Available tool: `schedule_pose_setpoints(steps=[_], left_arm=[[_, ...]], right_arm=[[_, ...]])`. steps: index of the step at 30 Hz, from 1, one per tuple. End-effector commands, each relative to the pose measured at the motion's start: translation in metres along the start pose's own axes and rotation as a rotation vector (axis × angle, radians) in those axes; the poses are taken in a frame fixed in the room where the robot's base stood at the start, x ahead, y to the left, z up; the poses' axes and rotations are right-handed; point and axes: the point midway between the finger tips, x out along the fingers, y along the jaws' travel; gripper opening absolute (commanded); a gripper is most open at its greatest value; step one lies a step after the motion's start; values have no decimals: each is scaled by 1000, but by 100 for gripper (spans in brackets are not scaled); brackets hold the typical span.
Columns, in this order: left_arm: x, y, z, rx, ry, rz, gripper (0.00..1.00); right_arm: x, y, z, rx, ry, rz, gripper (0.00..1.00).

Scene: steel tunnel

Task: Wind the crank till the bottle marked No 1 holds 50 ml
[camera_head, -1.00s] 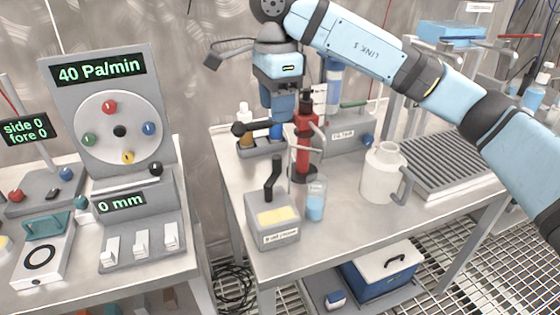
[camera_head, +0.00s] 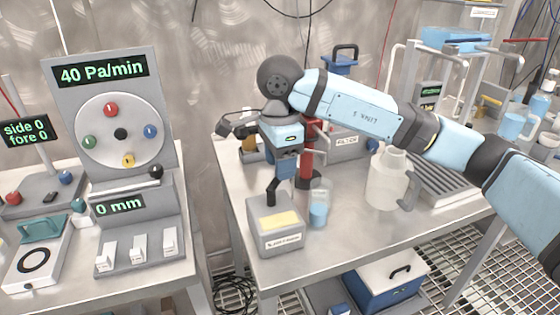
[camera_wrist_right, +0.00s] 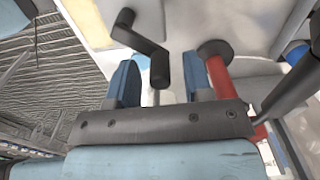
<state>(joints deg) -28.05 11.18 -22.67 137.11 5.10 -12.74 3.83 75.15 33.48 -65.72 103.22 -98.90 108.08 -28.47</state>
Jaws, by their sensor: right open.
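A grey box (camera_head: 274,233) with a yellow plate and a small label stands at the front of the right table. A black bent crank (camera_head: 272,187) rises from its top and shows in the wrist view (camera_wrist_right: 138,38) as a Z shape. My right gripper (camera_head: 285,172) is open, just above the crank. In the wrist view its blue fingers (camera_wrist_right: 160,75) are apart, with the crank handle's end seen between them. My left gripper is out of view.
A red stand (camera_head: 309,160) is close behind the gripper. A white jug (camera_head: 386,180) stands to the right, before a ribbed grey rack (camera_head: 450,185). The left table holds a panel reading 40 Pa/min (camera_head: 105,72). The table front right of the bottle is clear.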

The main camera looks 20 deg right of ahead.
Motion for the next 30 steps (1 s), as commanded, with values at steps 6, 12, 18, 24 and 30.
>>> schedule_pose_setpoints(steps=[6, 12, 18, 24, 30], left_arm=[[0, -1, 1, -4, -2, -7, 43], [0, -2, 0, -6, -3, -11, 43], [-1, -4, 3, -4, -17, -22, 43], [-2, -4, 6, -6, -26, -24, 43], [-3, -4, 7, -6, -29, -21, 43]], right_arm=[[0, 0, 0, 0, 0, 0, 3], [-1, 1, -2, 37, 0, 0, 0], [0, 4, -4, 136, 0, 1, 0], [0, 4, -4, 138, 0, 0, 0], [0, 4, -4, 138, 0, 0, 46]])
